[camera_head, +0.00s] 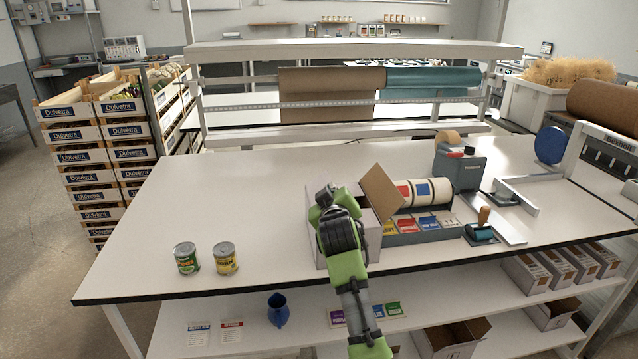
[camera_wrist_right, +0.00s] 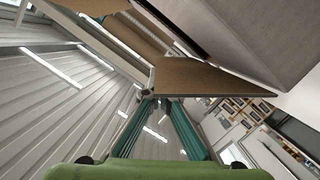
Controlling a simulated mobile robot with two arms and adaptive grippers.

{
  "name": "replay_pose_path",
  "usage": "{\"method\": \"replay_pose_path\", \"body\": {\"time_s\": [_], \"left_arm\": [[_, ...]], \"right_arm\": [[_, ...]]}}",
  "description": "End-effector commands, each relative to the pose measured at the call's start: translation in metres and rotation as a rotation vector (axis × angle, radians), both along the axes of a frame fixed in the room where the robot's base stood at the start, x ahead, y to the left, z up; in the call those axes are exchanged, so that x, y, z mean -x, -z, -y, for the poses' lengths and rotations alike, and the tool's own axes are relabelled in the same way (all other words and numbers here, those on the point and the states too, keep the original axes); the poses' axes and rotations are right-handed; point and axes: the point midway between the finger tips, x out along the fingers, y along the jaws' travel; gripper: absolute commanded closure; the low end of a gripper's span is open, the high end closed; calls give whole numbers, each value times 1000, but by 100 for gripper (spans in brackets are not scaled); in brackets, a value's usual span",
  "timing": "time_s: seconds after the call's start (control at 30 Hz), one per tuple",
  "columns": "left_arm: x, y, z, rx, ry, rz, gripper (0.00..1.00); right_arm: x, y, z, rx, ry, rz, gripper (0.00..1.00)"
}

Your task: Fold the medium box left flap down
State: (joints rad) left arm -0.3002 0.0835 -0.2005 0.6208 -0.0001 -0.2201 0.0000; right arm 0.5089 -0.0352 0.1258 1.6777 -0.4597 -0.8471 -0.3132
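The medium box (camera_head: 316,240) stands open on the table, pale outside, partly hidden behind my right arm. One brown flap (camera_head: 382,192) stands up and tilts outward on its right side. Its left flap is hidden or hard to make out behind my gripper. My right gripper (camera_head: 328,195) is over the box's left part, near its top edge. In the right wrist view its teal fingers (camera_wrist_right: 155,98) come together at the tips, with a brown cardboard panel (camera_wrist_right: 205,77) right by them. I cannot tell whether they touch. My left gripper is not in view.
Two cans (camera_head: 206,258) stand on the table to the left of the box. A label roll holder (camera_head: 425,228) and a tape dispenser (camera_head: 461,168) are close on the right. The table's left half is mostly clear. A shelf with paper rolls (camera_head: 332,90) is behind.

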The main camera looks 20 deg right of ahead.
Motion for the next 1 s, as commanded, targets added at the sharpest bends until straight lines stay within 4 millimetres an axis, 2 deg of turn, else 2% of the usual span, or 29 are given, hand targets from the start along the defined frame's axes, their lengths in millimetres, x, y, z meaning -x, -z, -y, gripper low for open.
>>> {"method": "replay_pose_path", "body": {"time_s": [0.1, 0.5, 1.0], "left_arm": [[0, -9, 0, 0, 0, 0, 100], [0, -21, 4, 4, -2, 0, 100], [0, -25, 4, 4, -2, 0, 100]], "right_arm": [[2, 5, 7, -108, 2, 29, 100], [6, 27, 20, -424, 0, 121, 100], [7, 40, 24, -590, -1, 171, 100]]}}
